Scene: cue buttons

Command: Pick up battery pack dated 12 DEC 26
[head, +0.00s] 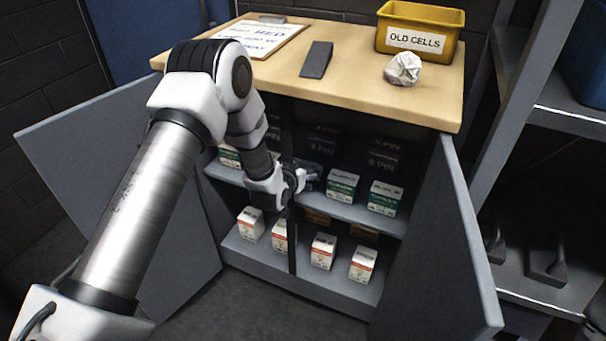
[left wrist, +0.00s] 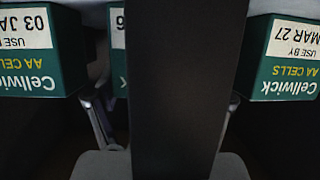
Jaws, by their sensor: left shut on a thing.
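My left gripper (head: 299,180) reaches into the open cabinet at the upper shelf. In the left wrist view, where the labels are upside down, its fingers (left wrist: 165,105) flank the middle green and white battery pack (left wrist: 118,55) and are shut on it. A dark upright post hides most of that pack. Only a "6" at the end of its date shows. The pack at picture left (left wrist: 38,60) reads "03 JA", cut off. The pack at picture right (left wrist: 288,60) reads "MAR 27". Two more packs stand right of my gripper in the head view (head: 342,186) (head: 384,198).
The dark post (left wrist: 172,90) stands close before the pack. Grey doors (head: 440,235) hang open on both sides. The lower shelf (head: 300,272) holds several white and orange boxes. A yellow "OLD CELLS" bin (head: 448,42), crumpled paper (head: 403,68) and a sign (head: 262,37) are on top.

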